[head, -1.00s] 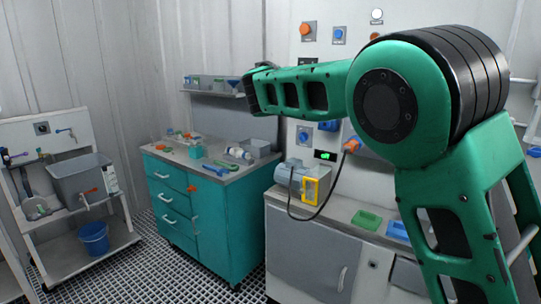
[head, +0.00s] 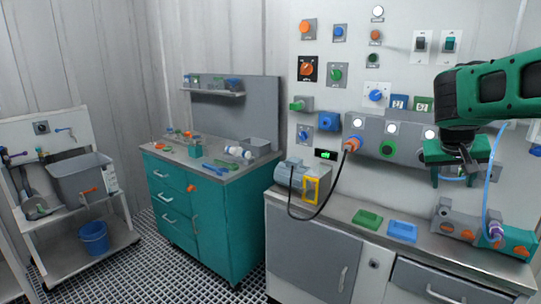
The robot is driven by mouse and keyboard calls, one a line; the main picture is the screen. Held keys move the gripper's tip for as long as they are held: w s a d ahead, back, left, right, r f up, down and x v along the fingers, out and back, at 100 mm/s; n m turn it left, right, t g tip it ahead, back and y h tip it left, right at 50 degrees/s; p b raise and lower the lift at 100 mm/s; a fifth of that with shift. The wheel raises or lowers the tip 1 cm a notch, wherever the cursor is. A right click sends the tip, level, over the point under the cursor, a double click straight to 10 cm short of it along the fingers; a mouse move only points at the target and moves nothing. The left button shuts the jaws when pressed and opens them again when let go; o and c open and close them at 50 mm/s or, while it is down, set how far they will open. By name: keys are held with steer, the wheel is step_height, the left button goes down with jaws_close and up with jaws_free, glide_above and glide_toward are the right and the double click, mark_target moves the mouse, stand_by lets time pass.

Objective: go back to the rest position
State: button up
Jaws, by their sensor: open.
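My gripper (head: 461,177) is at the right of the head view, in front of the wall panel and above the right part of the grey counter (head: 345,221). It points down, its two green fingers are spread apart, and nothing shows between them. My green arm comes in from the right edge.
A green tray (head: 367,218) and a blue tray (head: 402,231) lie on the counter. A grey block with orange parts (head: 462,225) stands at right, with a blue hose (head: 485,205) rising from it. A black cable (head: 327,198) hangs by a grey motor-like unit (head: 297,177). A teal cabinet (head: 225,215) stands left.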

steer(key=s+a+f+g+y, duration=0.1)
steer(key=s+f, duration=0.3)
steer(key=s, duration=0.7)
steer(key=s+a+f+m+g+y, duration=0.1)
steer(key=s+f, duration=0.4)
steer(key=s, duration=0.5)
steer(key=s+a+f+g+y, duration=0.2)
steer(key=s+a+f+y, duration=0.1)
steer(key=s, duration=0.8)
steer(key=shift+s+a+f+m+g+y, duration=0.3)
steer(key=shift+a+f+m+g+y, duration=0.1)
steer(key=shift+a+f, duration=0.35)
steer(key=shift+w, duration=0.15)
steer(key=shift+w+f, duration=0.25)
steer(key=shift+w, duration=0.2)
